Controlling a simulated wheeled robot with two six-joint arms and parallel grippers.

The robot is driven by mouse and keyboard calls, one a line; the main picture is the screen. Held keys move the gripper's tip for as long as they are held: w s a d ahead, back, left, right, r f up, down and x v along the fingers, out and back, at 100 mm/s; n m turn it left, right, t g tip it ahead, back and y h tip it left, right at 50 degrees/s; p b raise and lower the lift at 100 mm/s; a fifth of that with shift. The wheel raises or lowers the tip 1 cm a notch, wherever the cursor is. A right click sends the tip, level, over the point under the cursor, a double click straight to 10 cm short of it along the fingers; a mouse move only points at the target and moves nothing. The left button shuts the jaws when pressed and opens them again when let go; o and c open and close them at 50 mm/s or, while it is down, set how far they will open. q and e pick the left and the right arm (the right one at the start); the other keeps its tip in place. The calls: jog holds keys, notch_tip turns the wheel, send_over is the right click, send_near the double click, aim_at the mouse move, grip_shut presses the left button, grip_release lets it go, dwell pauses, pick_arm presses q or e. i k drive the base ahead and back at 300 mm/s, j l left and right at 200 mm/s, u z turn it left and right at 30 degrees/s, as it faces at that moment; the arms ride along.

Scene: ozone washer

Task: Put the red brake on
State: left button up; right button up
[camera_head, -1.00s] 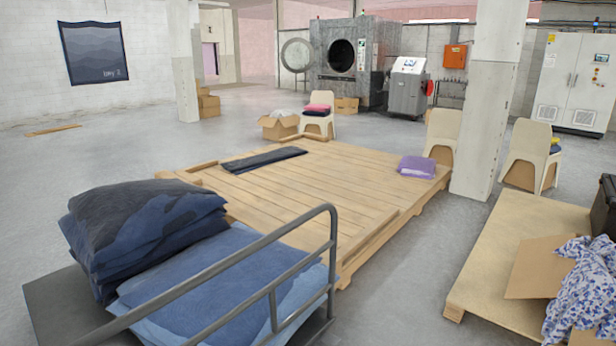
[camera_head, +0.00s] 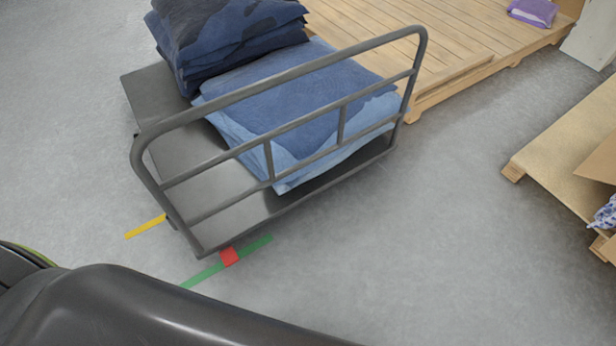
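A small red piece (camera_head: 229,257), which looks like the brake, shows at floor level by the near lower corner of a grey cart (camera_head: 190,172). It appears to touch or overlap a green strip (camera_head: 203,275) on the floor. I cannot tell whether the brake is on or off. The cart has a tubular handle rail (camera_head: 290,75) along its near side and carries folded blue cloth (camera_head: 300,110) and a dark blue stack (camera_head: 225,40). Neither gripper is in view. A dark part of my own body fills the lower left.
A yellow strip (camera_head: 146,226) lies on the floor left of the cart. A wooden platform (camera_head: 470,50) stands behind the cart, with a purple folded cloth (camera_head: 533,12) on it. A wooden pallet (camera_head: 570,150) stands at the right. The grey floor between is clear.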

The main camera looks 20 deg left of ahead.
aim_at(229, 257)
jog(key=k+j+u, duration=0.1)
jog(key=u, duration=0.3)
jog(key=j+u, duration=0.2)
jog(key=u, duration=0.15)
jog(key=j+u, duration=0.15)
jog(key=u, duration=0.25)
jog(key=k, duration=0.05)
